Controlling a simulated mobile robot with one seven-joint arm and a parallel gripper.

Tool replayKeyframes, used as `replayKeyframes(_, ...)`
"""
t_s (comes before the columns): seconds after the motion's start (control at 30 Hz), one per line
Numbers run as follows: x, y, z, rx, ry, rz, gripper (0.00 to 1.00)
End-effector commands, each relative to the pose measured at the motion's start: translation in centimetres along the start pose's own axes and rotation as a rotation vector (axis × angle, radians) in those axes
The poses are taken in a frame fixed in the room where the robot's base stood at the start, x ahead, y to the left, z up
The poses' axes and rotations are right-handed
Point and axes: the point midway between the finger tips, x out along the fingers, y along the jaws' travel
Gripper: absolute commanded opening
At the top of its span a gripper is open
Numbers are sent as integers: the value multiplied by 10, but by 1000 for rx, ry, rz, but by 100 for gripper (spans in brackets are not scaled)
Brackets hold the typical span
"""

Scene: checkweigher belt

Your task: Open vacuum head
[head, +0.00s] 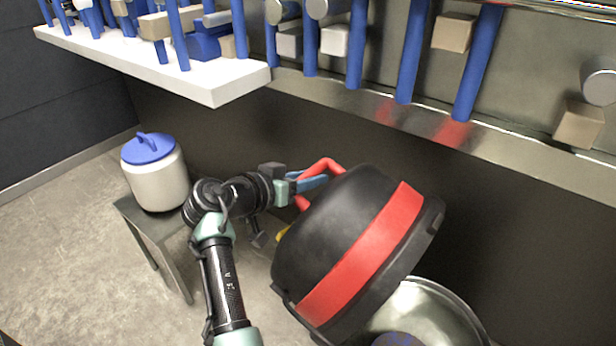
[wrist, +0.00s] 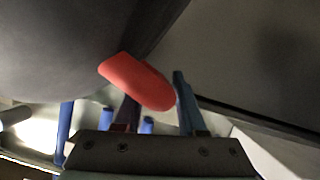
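The vacuum head (head: 335,235) is a black dome with a red band, tilted up off the metal vacuum drum (head: 430,300). Its red loop handle (head: 322,165) sticks out to the upper left. My gripper (head: 312,183) is at this handle, with a blue finger showing across the loop. In the wrist view, the handle (wrist: 138,82) fills the space between the two fingers, and my gripper (wrist: 156,108) appears shut on it. The handle hides part of the left finger. The dark dome fills the upper left there. The hinge is hidden.
A white canister with a blue lid (head: 155,170) stands on a small grey table (head: 150,230) at the left. A white shelf edge (head: 215,90) and a belt frame with blue posts (head: 412,50) run above and behind. The floor (head: 80,260) at lower left is clear.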

Motion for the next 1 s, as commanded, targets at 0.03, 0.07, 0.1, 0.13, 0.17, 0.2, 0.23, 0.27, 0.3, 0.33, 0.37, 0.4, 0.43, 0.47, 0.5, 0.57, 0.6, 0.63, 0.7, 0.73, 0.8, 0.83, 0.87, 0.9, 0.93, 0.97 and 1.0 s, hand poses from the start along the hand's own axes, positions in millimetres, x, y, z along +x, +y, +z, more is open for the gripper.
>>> replayKeyframes(0.03,0,0,0,0,0,0,39)
replayKeyframes(0.07,0,0,0,1,0,0,39)
replayKeyframes(0.1,0,0,0,1,0,0,39)
replayKeyframes(0.13,0,0,0,1,0,1,39)
replayKeyframes(0.17,0,0,0,1,0,1,39)
replayKeyframes(0.2,-1,0,0,1,1,0,39)
replayKeyframes(0.23,-2,0,0,1,1,0,39)
replayKeyframes(0.27,-3,0,0,1,1,0,39)
replayKeyframes(0.3,-6,0,0,0,1,0,39)
replayKeyframes(0.33,-9,0,-1,1,1,-1,39)
replayKeyframes(0.37,-13,0,-1,1,2,-2,39)
replayKeyframes(0.4,-19,0,-1,2,2,-2,39)
replayKeyframes(0.43,-24,-1,-1,2,2,-3,39)
replayKeyframes(0.47,-30,-1,-1,2,2,-4,39)
replayKeyframes(0.5,-39,-1,-1,2,2,-4,39)
replayKeyframes(0.57,-54,-1,-1,1,2,-5,39)
replayKeyframes(0.6,-63,-1,-2,1,2,-4,39)
replayKeyframes(0.63,-70,-1,-2,1,3,-4,39)
replayKeyframes(0.7,-85,-1,-1,1,2,-4,39)
replayKeyframes(0.73,-91,-1,-1,0,2,-4,39)
replayKeyframes(0.8,-104,-1,-1,0,1,-3,39)
replayKeyframes(0.83,-108,0,-1,0,1,-3,39)
replayKeyframes(0.87,-112,0,0,0,1,-1,39)
replayKeyframes(0.9,-117,0,0,0,1,-1,39)
replayKeyframes(0.93,-120,0,0,0,1,-2,39)
replayKeyframes(0.97,-123,0,0,0,1,-2,39)
replayKeyframes(1.0,-126,0,0,1,0,-1,39)
